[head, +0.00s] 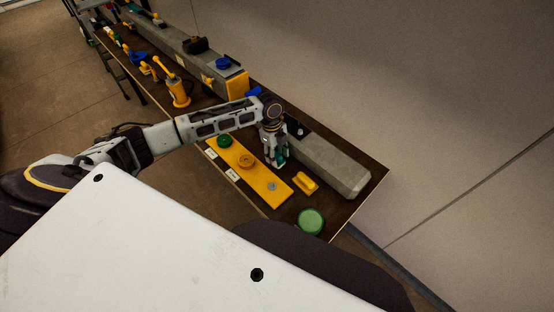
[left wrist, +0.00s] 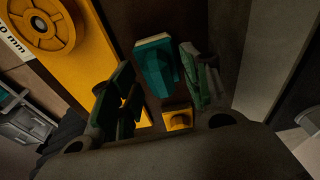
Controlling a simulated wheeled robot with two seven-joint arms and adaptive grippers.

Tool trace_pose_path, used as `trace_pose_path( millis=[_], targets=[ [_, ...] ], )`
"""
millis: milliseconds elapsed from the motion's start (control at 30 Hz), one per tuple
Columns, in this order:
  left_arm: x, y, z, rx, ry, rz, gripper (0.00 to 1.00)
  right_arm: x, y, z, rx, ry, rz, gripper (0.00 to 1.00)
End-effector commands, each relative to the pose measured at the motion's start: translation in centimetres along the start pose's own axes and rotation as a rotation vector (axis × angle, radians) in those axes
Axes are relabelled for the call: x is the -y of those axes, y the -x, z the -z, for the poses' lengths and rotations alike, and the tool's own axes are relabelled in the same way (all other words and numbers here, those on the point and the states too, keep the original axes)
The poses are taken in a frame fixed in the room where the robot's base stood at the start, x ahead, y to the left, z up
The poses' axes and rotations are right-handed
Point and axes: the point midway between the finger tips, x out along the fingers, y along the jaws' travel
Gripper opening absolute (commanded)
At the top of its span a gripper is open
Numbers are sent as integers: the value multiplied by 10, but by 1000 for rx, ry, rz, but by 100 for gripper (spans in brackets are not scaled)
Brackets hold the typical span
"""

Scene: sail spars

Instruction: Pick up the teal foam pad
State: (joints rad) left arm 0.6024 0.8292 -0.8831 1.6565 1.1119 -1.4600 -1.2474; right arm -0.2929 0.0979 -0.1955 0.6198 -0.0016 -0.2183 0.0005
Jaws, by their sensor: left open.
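The teal foam pad (left wrist: 155,66) is a small block on the dark tabletop, between and just beyond the fingertips in the left wrist view. In the head view only a bit of teal (head: 283,156) shows at my left gripper (head: 275,161), which hides the rest. My left gripper points down over the table. Its two fingers are apart in the left wrist view (left wrist: 160,83), with no grip on the pad visible. I cannot tell whether a finger touches it. My right gripper is not in view.
A yellow plate (head: 262,181) with round parts lies left of the gripper. A grey beam (head: 325,164) runs along the right. A yellow block (head: 306,183) and a green disc (head: 311,221) are nearer the table's end. More fittings stand farther along the table.

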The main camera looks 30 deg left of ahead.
Motion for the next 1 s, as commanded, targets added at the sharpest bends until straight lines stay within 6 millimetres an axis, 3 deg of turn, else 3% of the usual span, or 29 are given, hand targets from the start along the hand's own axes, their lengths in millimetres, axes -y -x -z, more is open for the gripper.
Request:
trace_pose_path(
  millis=[267, 667, 1000],
  targets=[
    [0, 0, 0, 0, 0, 0, 47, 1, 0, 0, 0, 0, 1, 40],
    [0, 0, 0, 0, 0, -1, 0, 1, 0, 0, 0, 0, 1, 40],
    [0, 2, 0, 0, 0, -1, 0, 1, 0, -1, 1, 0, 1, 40]
  ],
)
